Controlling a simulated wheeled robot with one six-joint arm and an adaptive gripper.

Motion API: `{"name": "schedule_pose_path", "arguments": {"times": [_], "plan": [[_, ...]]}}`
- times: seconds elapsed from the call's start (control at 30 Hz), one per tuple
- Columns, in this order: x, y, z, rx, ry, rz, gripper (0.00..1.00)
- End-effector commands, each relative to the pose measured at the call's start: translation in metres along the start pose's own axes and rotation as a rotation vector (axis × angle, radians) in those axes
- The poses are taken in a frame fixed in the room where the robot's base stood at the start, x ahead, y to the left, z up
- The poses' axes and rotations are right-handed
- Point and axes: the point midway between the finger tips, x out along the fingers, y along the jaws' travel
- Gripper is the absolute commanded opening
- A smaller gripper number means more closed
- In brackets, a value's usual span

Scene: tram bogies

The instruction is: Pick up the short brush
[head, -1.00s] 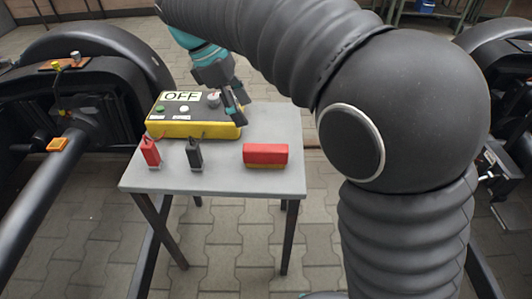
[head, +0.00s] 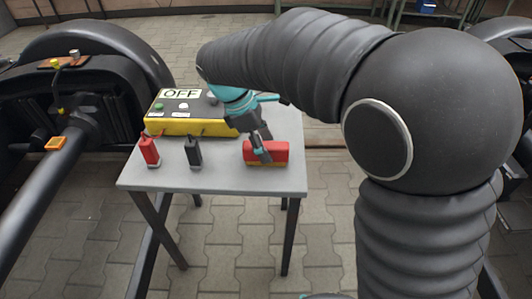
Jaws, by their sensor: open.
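The short brush (head: 281,152) looks like a red block with a thin yellowish strip along its bottom. It lies on the right part of the grey table (head: 225,178) in the head view. My gripper (head: 262,153) is open and points down at the brush, with its fingers in front of the red block's left and middle part in the picture. The fingers hide some of the brush. I cannot tell whether they touch it or are still above it.
A yellow and black box (head: 180,127) marked OFF stands at the table's back left. A red clamp (head: 149,151) and a black clamp (head: 194,152) stand in front of it. Bogie parts (head: 75,145) flank the table at left. The table's front right is clear.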

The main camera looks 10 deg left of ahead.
Motion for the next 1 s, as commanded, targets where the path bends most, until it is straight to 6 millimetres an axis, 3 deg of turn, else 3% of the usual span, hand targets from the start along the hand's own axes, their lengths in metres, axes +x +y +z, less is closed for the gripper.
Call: {"name": "schedule_pose_path", "arguments": {"times": [0.13, 1.0], "plan": [[0.0085, -0.0001, 0.0000, 0.000, 0.000, 0.000, 0.65], [0.0133, -0.0001, -0.0019, 0.000, 0.000, 0.001, 0.65]]}}
